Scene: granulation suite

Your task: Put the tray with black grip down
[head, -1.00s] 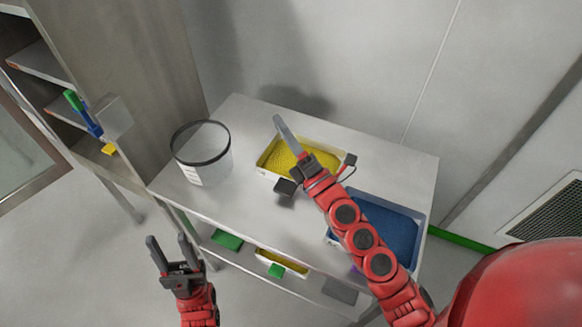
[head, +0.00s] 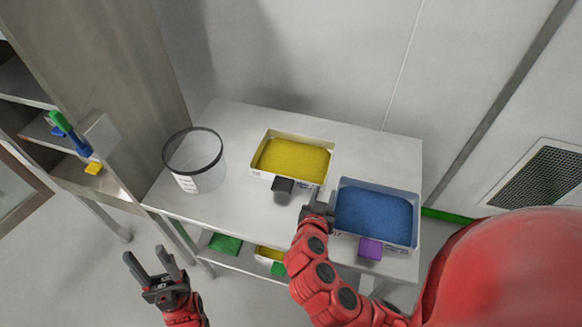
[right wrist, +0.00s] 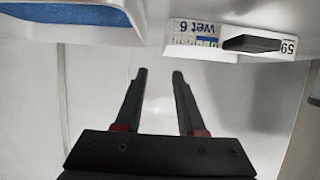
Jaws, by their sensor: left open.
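The tray with the black grip (head: 283,188) holds yellow granules and rests on the top of the white table (head: 240,222). Its rim (head: 258,168) is fully in view apart from the near right corner, close to my right gripper (head: 318,207). In the right wrist view the black grip (right wrist: 252,44) sticks out from the tray's labelled front, marked "wet 6" (right wrist: 195,28). My right gripper (right wrist: 157,72) is open there, with nothing between its fingers and apart from the grip. My left gripper (head: 152,260) is open and empty, left of the table's front edge.
A blue-filled tray (head: 340,181) with a purple grip (head: 370,248) stands right of the yellow one. A clear round container (head: 197,160) stands at the table's left. A lower shelf holds a green item (head: 226,243). A cabinet (head: 125,60) stands left.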

